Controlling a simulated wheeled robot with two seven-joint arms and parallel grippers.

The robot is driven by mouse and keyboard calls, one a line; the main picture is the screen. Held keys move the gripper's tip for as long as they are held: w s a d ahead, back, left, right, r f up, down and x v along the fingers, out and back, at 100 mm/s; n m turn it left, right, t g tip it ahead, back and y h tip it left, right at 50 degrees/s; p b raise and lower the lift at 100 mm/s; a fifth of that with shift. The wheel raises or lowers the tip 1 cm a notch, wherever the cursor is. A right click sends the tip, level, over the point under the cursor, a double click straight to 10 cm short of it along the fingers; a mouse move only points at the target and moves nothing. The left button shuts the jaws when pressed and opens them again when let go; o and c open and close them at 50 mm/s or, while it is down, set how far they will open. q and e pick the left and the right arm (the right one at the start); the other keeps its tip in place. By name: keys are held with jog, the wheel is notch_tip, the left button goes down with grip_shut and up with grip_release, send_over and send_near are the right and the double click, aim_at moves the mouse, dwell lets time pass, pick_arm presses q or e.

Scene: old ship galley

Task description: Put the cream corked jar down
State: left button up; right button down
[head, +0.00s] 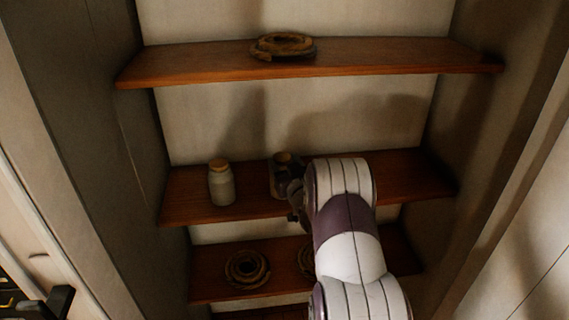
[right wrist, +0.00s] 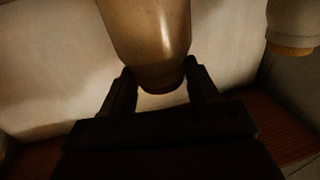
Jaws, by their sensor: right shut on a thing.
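The cream corked jar (head: 221,187) stands upright on the left part of the middle shelf (head: 405,178). It also shows, inverted and cut off, at the upper right of the right wrist view (right wrist: 293,27). My right gripper (head: 294,196) is to the right of this jar, apart from it. In the right wrist view the right gripper (right wrist: 162,88) is shut on a brownish vessel (right wrist: 148,35). This vessel looks dark in the head view (head: 279,181), at the middle shelf; I cannot tell whether it touches the board. A black part at the lower left (head: 58,302) seems to be my left gripper, its jaws unclear.
A rope coil (head: 283,45) lies on the top shelf (head: 400,58). Another coil (head: 247,268) lies on the bottom shelf, with one more partly hidden behind my right arm. Side walls close in the shelves. The middle shelf has free room at its right end.

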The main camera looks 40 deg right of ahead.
jog(key=shift+f, duration=0.1)
jog(key=shift+c, duration=1.4)
grip_release()
jog(key=b+v, duration=0.2)
jog(key=v, duration=1)
jog(key=a+f+n+g+y, duration=0.1)
jog(key=a+f+g+y, duration=0.2)
jog(key=a+f+g, duration=0.55)
jog(key=s+a+f+n+g+y, duration=0.1)
jog(key=s+a+g, duration=0.6)
jog(key=s+a, duration=0.7)
jog(key=shift+s+a+f+n+y, duration=0.3)
jog(key=shift+a+f+n+y, duration=0.1)
jog(key=shift+a+n+y, duration=0.45)
